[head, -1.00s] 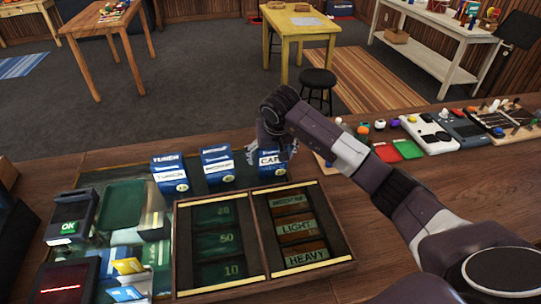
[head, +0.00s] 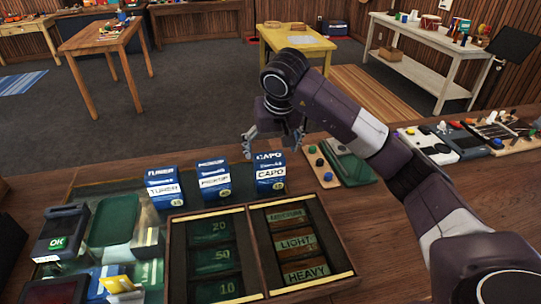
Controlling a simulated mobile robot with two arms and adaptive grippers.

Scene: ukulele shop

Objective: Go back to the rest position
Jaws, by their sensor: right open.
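My right gripper (head: 272,146) is open and empty, its fingers pointing down. In the head view it shows just above the blue and white CAPO box (head: 270,175), with a small gap between them. The CAPO box stands upright at the right end of a row with two similar boxes, a middle box (head: 214,181) and a left box (head: 163,190). My right arm comes in from the lower right. My left gripper is not in view.
A wooden tray (head: 255,234) with labelled compartments lies in front of the boxes. A card terminal (head: 62,234) and a green tray (head: 114,221) are at left. Pedals and small boards (head: 455,143) line the counter at right, partly behind my arm. Open floor lies beyond.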

